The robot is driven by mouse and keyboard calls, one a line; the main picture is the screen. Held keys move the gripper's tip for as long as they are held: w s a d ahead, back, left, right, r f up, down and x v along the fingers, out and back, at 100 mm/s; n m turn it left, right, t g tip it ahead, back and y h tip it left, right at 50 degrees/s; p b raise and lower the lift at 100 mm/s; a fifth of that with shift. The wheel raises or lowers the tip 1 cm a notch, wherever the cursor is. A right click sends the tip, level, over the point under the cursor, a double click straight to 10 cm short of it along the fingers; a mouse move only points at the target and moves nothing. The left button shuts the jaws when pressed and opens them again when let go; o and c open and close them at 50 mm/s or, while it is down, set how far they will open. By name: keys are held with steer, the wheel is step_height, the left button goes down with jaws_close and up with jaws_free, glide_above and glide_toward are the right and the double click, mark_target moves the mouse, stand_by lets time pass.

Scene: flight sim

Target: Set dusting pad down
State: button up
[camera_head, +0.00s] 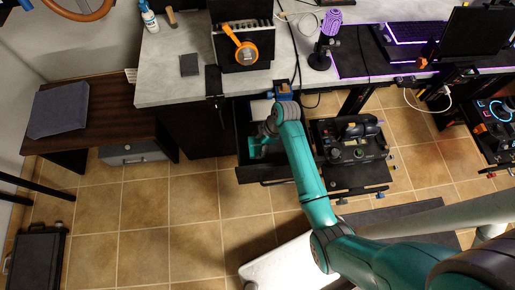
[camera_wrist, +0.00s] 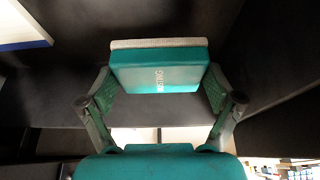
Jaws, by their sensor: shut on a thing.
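The dusting pad (camera_wrist: 160,68) is a teal block with a pale grey layer along its far edge and white lettering on its face. It shows in the wrist view between the two fingers of my gripper (camera_wrist: 157,88), which is shut on it. In the head view my gripper (camera_head: 260,146) is inside the open black drawer (camera_head: 265,174) under the desk. I cannot clearly tell the pad from the fingers there. The pad is over the dark drawer interior, and I cannot tell whether it touches the drawer floor.
A pale flat item (camera_head: 261,109) lies at the back of the drawer. The grey desk top (camera_head: 185,38) overhangs above it. A black stand with flight controls (camera_head: 350,150) is close to the right of my forearm. The tiled floor at left is clear.

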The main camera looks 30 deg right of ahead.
mark_target(258, 149)
steer(key=shift+f, duration=2.25)
steer(key=o, duration=0.8)
steer(key=shift+f, duration=0.1)
steer(key=shift+o, duration=0.2)
steer(key=v, duration=1.2)
